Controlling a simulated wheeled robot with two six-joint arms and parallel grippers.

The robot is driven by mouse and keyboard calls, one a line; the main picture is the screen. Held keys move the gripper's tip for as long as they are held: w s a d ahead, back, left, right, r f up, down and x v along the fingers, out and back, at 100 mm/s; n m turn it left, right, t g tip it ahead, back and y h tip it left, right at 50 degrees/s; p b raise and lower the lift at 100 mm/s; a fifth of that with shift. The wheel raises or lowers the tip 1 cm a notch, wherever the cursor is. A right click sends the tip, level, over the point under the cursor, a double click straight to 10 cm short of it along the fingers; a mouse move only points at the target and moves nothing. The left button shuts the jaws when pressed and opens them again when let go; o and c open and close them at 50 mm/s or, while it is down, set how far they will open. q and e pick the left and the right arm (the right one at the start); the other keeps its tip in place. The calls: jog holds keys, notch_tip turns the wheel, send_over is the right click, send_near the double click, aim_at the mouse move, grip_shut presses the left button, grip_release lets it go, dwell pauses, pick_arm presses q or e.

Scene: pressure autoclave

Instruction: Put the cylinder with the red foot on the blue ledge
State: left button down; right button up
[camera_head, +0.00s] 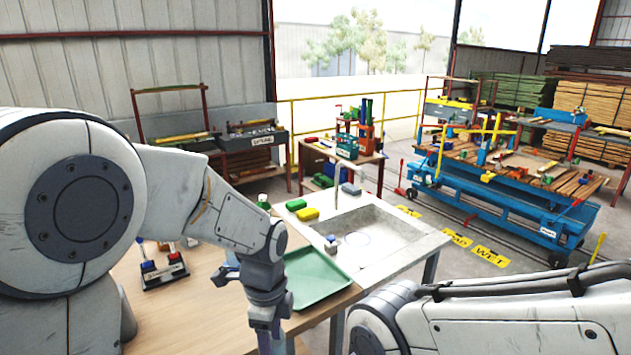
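I cannot clearly pick out a cylinder with a red foot. A small black stand (164,274) with slim upright parts and blue and red pieces is on the wooden table, partly hidden behind my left arm. No blue ledge is plain to see. My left gripper (270,342) points down over the table's front edge, just left of the green tray and right of the stand. Its fingertips run to the bottom of the picture, so its opening is unclear. My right arm crosses the lower right, and its gripper is out of view.
A green tray (316,276) lies on the wooden table (205,315). Behind it is a grey sink (375,235) with a tap, green and yellow sponges (306,213) beside it. A blue workbench (490,190) with timber and tools stands at the right. A brown cart (312,156) stands behind.

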pick_arm(q)
jog(key=a+f+n, duration=0.5)
jog(key=f+n, duration=0.3)
jog(key=n, duration=0.1)
jog(key=a+f+n, duration=0.5)
jog(key=f+n, duration=0.4)
jog(key=n, duration=0.1)
jog(key=shift+w+a+n, duration=0.3)
jog(key=shift+w+a, duration=0.1)
jog(key=shift+d, duration=0.1)
